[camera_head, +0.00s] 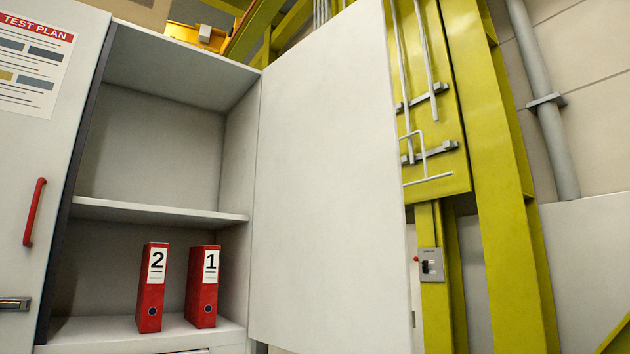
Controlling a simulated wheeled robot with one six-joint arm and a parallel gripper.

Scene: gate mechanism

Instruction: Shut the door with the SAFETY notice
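A grey cabinet (150,212) stands open at its right half. Its right door (325,180) is swung wide open to the right, and its blank inner face is towards me. No SAFETY notice shows in this view; the outer face of the open door is hidden. The left door (50,150) carries a TEST PLAN sheet (35,62) and a red handle (35,212), and it appears shut. My gripper is not in view.
Two red binders, marked 2 (152,290) and 1 (203,290), stand on the lower shelf inside the cabinet. The upper shelf (150,211) is empty. A yellow-green steel frame (490,170) with a small switch box (431,265) stands behind the open door.

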